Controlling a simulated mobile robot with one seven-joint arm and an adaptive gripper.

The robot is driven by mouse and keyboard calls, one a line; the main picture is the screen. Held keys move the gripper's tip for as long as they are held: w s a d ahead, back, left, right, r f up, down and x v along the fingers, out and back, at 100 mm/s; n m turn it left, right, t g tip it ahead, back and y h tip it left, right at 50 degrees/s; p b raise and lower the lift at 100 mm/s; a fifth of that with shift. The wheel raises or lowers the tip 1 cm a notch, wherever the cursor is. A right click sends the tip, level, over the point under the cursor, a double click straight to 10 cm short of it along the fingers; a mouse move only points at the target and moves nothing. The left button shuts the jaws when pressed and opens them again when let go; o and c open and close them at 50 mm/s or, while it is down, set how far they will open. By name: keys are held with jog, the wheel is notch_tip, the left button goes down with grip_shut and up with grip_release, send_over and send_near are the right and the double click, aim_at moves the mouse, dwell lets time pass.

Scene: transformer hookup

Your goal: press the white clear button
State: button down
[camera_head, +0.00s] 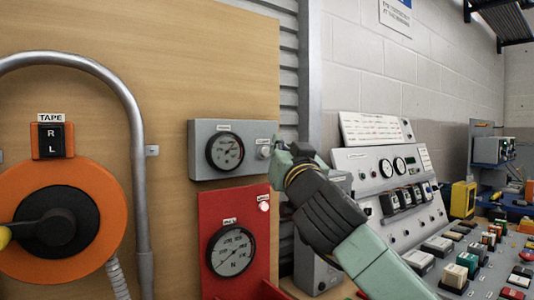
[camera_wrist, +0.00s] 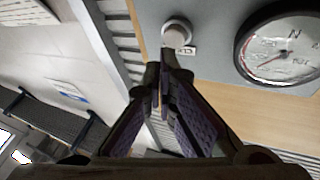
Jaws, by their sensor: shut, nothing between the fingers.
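The white clear button (camera_head: 264,152) sits at the right end of the grey gauge box (camera_head: 200,158), under a small label. In the wrist view the round white button (camera_wrist: 177,33) is just beyond my fingertips. My gripper (camera_head: 281,147) is shut and empty, at the right edge of the grey box beside the button. In the wrist view my gripper's fingertips (camera_wrist: 165,62) meet just below the button, with the label (camera_wrist: 186,50) beside them. I cannot tell whether they touch the button or the box.
A red box (camera_head: 215,200) with a gauge and a pale lit button (camera_head: 264,206) is below the grey box. An orange tape reel (camera_head: 25,190) and a bent metal pipe (camera_head: 140,170) stand at left. A control console (camera_head: 365,160) with many buttons is at right.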

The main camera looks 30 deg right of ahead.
jog(key=shift+w+b, duration=0.4)
jog(key=shift+b, duration=0.05)
jog(key=shift+w+a+b, duration=0.1)
jog(key=shift+w+b, duration=0.2)
jog(key=shift+w, duration=0.1)
dwell(0.7)
jog(key=shift+s, duration=0.1)
jog(key=shift+s+b, duration=0.45)
jog(key=shift+s, duration=0.25)
jog(key=shift+s+d+b, duration=0.2)
jog(key=shift+s+b, duration=0.1)
jog(key=shift+s, duration=0.95)
jog(key=shift+s+d+b, duration=0.2)
jog(key=shift+s+b, duration=0.1)
jog(key=shift+s, duration=0.95)
